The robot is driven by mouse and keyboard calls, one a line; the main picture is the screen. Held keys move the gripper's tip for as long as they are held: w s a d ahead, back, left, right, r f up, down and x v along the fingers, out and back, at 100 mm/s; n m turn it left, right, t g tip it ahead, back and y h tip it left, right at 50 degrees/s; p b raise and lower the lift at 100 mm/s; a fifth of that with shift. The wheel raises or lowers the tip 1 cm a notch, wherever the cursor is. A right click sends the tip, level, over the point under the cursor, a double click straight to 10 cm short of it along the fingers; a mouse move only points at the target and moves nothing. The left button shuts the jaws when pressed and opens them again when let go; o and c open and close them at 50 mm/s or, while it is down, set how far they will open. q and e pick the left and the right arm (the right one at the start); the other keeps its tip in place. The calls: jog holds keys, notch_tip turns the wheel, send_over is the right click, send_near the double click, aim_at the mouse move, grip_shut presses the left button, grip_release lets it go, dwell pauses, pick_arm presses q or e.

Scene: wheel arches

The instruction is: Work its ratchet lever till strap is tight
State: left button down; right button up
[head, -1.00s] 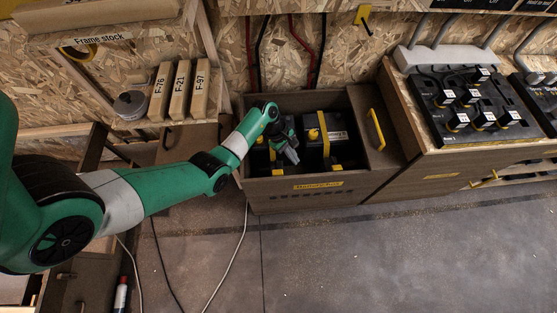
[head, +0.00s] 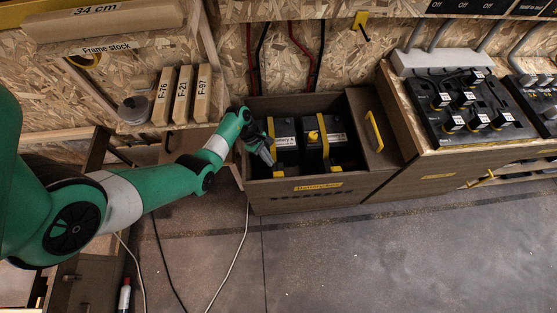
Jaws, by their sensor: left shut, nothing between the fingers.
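Two black batteries stand side by side in an open wooden battery box (head: 347,203). The left battery (head: 286,140) carries a white label reading "Battery A" and a yellow strap (head: 271,128). The right battery (head: 339,150) has its own yellow strap (head: 324,137) with a yellow piece (head: 312,135) on top, perhaps the ratchet lever; it is too small to tell. My left gripper (head: 268,163) is over the left part of the box, beside the left battery. It is shut and empty. My right gripper is not in view.
A yellow handle (head: 374,130) is on the box's right side. A bench with black switch panels (head: 466,105) stands to the right. Frame stock blocks (head: 182,95) sit on a shelf at left. Cables lie on the floor, which is clear in front.

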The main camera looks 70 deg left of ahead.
aim_at(278, 174)
pick_arm(q)
jog(key=b+x, duration=0.4)
jog(key=x, duration=0.1)
jog(key=shift+s+f, duration=0.1)
jog(key=shift+w+d+f+b, duration=0.2)
jog(key=shift+f+b, duration=0.15)
